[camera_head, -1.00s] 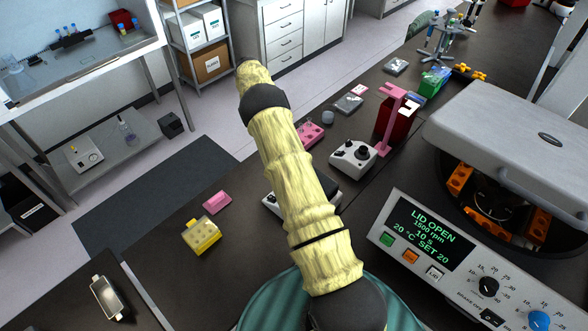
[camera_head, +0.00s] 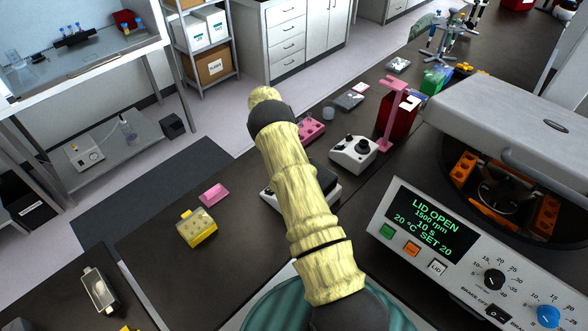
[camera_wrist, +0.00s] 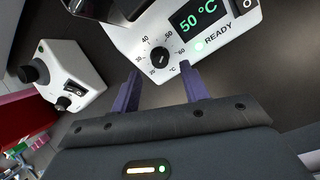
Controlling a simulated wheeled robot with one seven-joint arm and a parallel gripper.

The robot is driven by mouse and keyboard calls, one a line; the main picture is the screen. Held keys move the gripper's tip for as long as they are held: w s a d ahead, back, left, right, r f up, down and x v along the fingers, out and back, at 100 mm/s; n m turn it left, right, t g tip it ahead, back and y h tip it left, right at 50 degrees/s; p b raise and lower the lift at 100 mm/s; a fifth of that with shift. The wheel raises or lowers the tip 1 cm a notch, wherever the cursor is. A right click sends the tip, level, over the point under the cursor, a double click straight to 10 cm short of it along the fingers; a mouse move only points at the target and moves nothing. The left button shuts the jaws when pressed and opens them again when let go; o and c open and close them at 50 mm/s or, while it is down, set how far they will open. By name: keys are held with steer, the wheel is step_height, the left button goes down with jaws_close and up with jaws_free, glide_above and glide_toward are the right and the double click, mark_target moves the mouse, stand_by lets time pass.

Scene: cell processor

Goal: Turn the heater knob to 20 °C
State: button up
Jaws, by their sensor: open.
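The heater (camera_wrist: 228,35) is a white unit in the wrist view, with a green display reading 50 °C and a lit READY light. Its small black knob (camera_wrist: 160,57) sits in a dial marked from 20 to 60 °C; its exact pointer setting is hard to tell. My gripper (camera_wrist: 160,80) is open, its two purple fingers apart, one to each side below the knob in the picture. Nothing is between them, and contact with the knob does not show. In the head view my arm covers most of the heater (camera_head: 268,196), and my gripper is hidden.
A white device with black knobs (camera_wrist: 62,78) stands left of the heater in the wrist view. In the head view, a centrifuge (camera_head: 510,110) with an open lid stands at right. A yellow box (camera_head: 197,229) and pink block (camera_head: 214,194) lie left of my arm.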

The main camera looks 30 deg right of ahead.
steer(key=shift+x, duration=1.9)
jaws_close()
steer(key=shift+b, duration=0.3)
